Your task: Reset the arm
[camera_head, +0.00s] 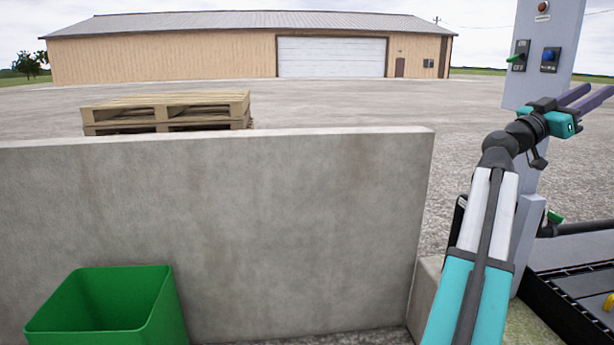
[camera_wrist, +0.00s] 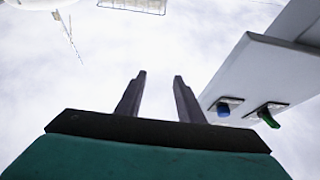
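My arm rises from the bottom right of the head view and bends at the top toward the right. My gripper (camera_head: 592,97) is in front of the grey control post, at the right edge of the head view. In the wrist view its two dark fingers (camera_wrist: 158,97) stand apart with only sky between them, so it is open and empty. The grey control post (camera_head: 545,60) carries a green switch (camera_head: 516,58) and a blue button (camera_head: 549,54). The wrist view shows the green switch (camera_wrist: 268,118) and the blue button (camera_wrist: 227,105) to the right of the fingers, apart from them.
A concrete wall (camera_head: 230,220) crosses the front. A green bin (camera_head: 150,315) stands before it at lower left. Stacked wooden pallets (camera_head: 170,110) lie behind the wall. A black slatted tray or conveyor (camera_head: 570,300) is at lower right. Open paving reaches a tan building (camera_head: 165,57).

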